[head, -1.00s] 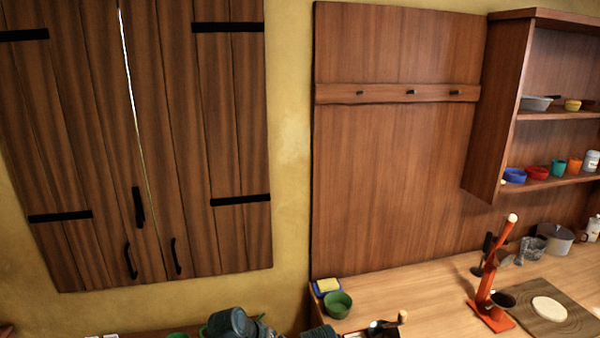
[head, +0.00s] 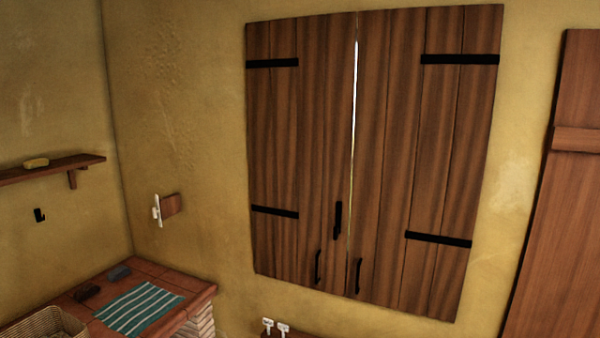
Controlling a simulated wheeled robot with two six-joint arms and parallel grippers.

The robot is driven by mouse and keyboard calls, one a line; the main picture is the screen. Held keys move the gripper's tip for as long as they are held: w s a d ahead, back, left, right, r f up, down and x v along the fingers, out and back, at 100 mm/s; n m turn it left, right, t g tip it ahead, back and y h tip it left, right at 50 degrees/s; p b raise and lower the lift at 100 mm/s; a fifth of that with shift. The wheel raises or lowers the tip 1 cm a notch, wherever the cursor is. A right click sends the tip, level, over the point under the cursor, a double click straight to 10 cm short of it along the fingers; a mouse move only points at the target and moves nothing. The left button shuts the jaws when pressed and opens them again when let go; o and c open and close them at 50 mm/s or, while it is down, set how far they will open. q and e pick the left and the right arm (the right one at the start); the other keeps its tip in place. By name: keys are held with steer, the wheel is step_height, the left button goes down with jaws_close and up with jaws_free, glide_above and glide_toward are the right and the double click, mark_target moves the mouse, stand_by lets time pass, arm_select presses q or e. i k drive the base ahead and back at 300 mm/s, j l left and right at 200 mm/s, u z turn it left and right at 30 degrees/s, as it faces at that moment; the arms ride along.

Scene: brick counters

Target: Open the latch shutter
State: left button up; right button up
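The wooden latch shutter (head: 305,130) hangs on the yellow wall in the middle of the head view. Its two plank leaves are shut, with a thin bright gap between them in the upper part. A black upright latch bar (head: 338,220) sits on the left leaf close to the gap. Below it are two black handles, one on the left leaf (head: 318,267) and one on the right leaf (head: 357,276). Black strap hinges lie across the outer sides. Neither of my grippers is in view.
A brick counter (head: 195,296) stands at the lower left with a striped green cloth (head: 140,308) and a wicker basket (head: 45,322). A small shelf (head: 50,169) is on the left wall. A wooden panel (head: 570,200) stands at the right edge.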

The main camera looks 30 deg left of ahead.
mark_target(301, 74)
steer(key=u, duration=1.05)
